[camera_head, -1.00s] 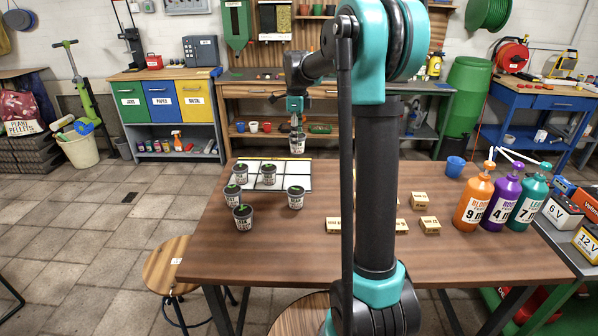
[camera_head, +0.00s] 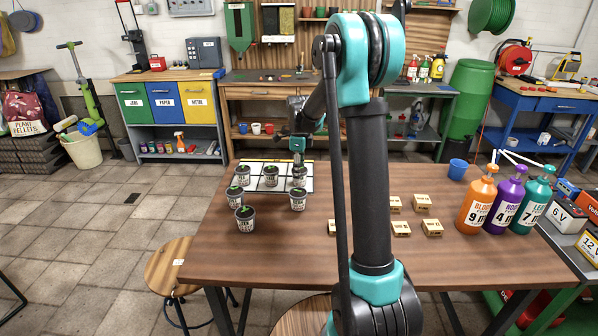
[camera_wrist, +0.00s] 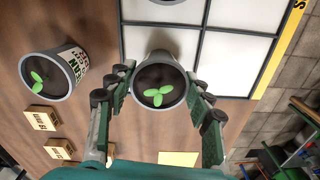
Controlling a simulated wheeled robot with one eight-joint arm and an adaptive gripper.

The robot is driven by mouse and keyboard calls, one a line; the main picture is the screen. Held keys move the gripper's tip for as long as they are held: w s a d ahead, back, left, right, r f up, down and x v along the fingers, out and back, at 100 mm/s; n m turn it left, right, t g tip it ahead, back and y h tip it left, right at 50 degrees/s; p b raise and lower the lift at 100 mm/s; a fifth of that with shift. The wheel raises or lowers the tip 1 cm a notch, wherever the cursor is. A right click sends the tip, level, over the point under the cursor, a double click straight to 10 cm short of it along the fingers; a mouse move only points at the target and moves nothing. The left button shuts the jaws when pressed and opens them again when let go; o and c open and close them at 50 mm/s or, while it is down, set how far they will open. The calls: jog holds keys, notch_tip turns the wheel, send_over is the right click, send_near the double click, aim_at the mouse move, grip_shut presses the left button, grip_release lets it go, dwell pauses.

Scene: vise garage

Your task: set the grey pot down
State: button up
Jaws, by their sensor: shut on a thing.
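My gripper (camera_head: 298,158) is at the back of the table, pointing down, with its fingers closed around a grey pot (camera_head: 299,181) that has a green seedling. In the wrist view the held pot (camera_wrist: 159,88) sits between both fingers, over the near corner cell of the white gridded mat (camera_wrist: 222,63). It looks upright and low over the mat (camera_head: 285,182); I cannot tell whether its base touches. Other grey pots stand nearby: one (camera_head: 271,177) on the mat, and one (camera_head: 298,200) just in front of the held one.
More grey pots (camera_head: 245,219) stand at the table's left. Small wooden blocks (camera_head: 423,202) lie right of centre. A blue cup (camera_head: 457,169) and orange, purple and teal bottles (camera_head: 475,204) stand at the right. The table's front (camera_head: 270,255) is clear.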

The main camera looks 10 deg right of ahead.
jog(key=shift+f, duration=0.15)
jog(key=o, duration=1.2)
jog(key=shift+o, duration=0.2)
notch_tip(320, 180, up, 12)
jog(key=shift+r, duration=0.2)
